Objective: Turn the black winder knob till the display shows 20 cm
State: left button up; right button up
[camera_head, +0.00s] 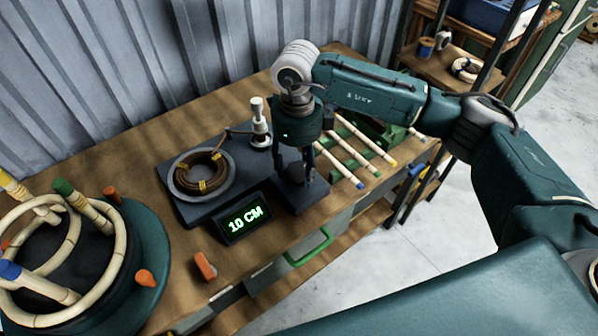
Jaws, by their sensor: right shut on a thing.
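The winder's dark base (188,213) stands on the wooden bench, with a coil of brown cord (201,172) on a round grey disc at its left. Its display (244,216) shows 10 CM in green digits. A pale post (259,122) stands behind, with cord running toward it. My right gripper (305,178) points straight down over the right part of the base, its fingers closed at the black knob. The knob is mostly hidden by the fingers. My left gripper is not in view.
Bamboo rods with coloured ends (359,150) lie on a green rack just right of my right gripper. A round green jig (150,262) with bent rattan fills the left. An orange piece (205,266) lies near the bench's front edge. A corrugated wall (130,65) stands behind.

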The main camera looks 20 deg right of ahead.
aim_at(296, 168)
jog(key=m, duration=0.1)
jog(key=m+b, duration=0.1)
jog(key=m, duration=0.1)
jog(key=shift+w+a+m+b, duration=0.15)
jog(key=shift+w+m+b, duration=0.1)
jog(key=shift+m+b, duration=0.1)
jog(key=shift+r+m, duration=0.15)
jog(key=shift+m, duration=0.3)
jog(key=shift+w+r, duration=0.1)
jog(key=shift+w, duration=0.05)
jog(key=o, duration=1.1)
jog(key=shift+w+f, duration=0.15)
jog(key=shift+f, duration=0.05)
jog(key=shift+r, duration=0.2)
notch_tip(296, 168, up, 12)
jog(key=shift+f, duration=0.15)
jog(key=shift+f, duration=0.1)
